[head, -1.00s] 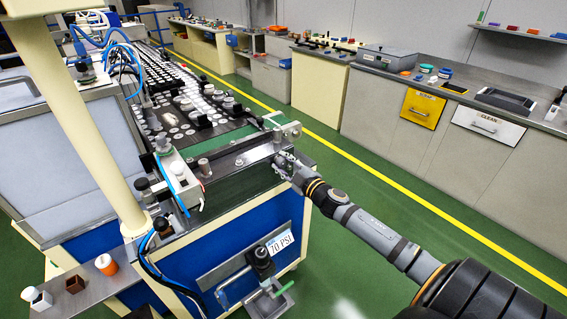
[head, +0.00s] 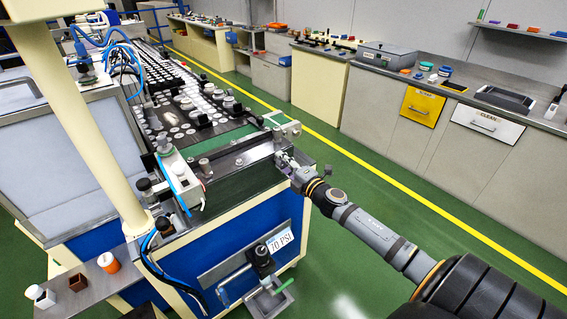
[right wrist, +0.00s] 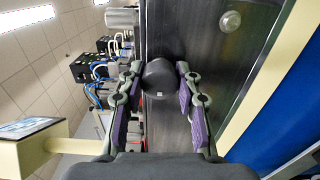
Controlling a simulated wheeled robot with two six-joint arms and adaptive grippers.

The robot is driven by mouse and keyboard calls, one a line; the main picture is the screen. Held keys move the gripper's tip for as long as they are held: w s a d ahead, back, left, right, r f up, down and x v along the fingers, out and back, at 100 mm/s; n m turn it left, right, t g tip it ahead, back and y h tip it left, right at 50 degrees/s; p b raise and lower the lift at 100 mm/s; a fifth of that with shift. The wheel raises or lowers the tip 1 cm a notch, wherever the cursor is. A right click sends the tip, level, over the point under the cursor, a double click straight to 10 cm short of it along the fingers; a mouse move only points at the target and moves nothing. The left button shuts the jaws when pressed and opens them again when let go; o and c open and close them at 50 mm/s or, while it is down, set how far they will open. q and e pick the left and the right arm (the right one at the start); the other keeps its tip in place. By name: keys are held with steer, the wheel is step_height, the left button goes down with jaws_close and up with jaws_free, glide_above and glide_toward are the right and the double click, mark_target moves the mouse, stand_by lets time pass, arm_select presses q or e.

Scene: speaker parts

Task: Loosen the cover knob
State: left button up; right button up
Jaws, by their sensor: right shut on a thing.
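My right gripper (head: 284,158) is at the near right corner of the machine's dark metal top (head: 235,160) in the head view. In the right wrist view, a round black knob (right wrist: 160,77) sits between the two purple-padded fingers of the gripper (right wrist: 159,88). The gripper is shut on this knob, with one finger on either side. The knob stands against the dark metal cover (right wrist: 200,65). In the head view the knob is hidden by the gripper. My left gripper is not in view.
A round metal screw head (right wrist: 230,21) lies on the cover. A metal bracket (head: 290,128) stands just behind the gripper. A white block with a blue tube (head: 178,175) is on the machine's left. Green floor (head: 370,165) is open to the right.

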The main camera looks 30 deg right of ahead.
steer(key=shift+r, duration=0.1)
stand_by(0.3)
steer(key=o, duration=1.2)
steer(key=shift+w, duration=0.15)
